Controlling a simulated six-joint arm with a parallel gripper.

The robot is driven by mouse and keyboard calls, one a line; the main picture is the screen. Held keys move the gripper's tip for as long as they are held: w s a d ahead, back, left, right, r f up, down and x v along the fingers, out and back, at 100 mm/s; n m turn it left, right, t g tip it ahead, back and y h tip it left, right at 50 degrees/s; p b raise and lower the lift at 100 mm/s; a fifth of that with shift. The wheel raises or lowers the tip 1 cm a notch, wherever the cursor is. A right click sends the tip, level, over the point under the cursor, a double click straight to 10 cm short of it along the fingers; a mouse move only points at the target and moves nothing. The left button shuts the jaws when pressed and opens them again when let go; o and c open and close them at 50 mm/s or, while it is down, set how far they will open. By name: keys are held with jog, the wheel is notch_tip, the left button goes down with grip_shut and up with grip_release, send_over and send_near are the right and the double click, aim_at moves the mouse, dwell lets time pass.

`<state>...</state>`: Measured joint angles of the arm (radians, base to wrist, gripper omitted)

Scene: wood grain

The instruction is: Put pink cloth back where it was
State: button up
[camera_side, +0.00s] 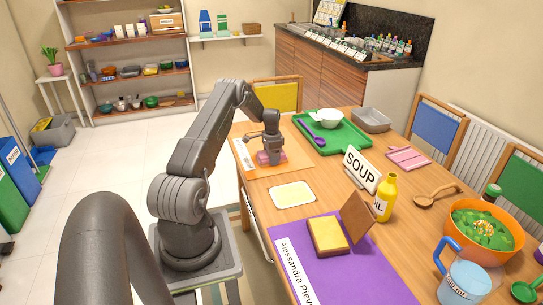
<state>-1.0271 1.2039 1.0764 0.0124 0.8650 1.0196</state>
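My gripper (272,152) points down over the orange mat (248,168) at the far left of the table. A small pink thing (263,158), possibly folded cloth, is directly at its fingertips, partly hidden by them. I cannot tell whether the fingers are closed on it or whether it touches the mat.
A green tray (347,147) with a white bowl (330,118) and purple spoon is right of my gripper. A grey container (371,120) stands behind it. A pale yellow mat (293,194), SOUP sign (360,169), yellow bottle (384,197) and purple mat (365,272) are nearer.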

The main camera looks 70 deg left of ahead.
jog(key=o, duration=0.4)
jog(key=shift+o, duration=0.2)
notch_tip(320, 180, up, 12)
jog(key=w+d+r+t+y, duration=0.1)
jog(key=w+d+r, duration=0.2)
jog(key=d+r, duration=0.9)
jog(key=w+d+r+t, duration=0.1)
jog(key=w+d+r, duration=0.2)
jog(key=d+r, duration=0.95)
jog(key=s+d+t, duration=0.1)
jog(key=s+d, duration=0.2)
jog(key=d, duration=0.5)
jog(key=s+d+t, duration=0.1)
jog(key=s+d, duration=0.3)
jog(key=d, duration=0.4)
jog(key=s+d+f+t+h, duration=0.1)
jog(key=s+d+f, duration=0.1)
jog(key=s+d, duration=0.8)
jog(key=shift+s+d+t, duration=0.35)
jog(key=shift+s+t, duration=0.05)
jog(key=shift+s, duration=0.7)
jog(key=shift+f, duration=0.1)
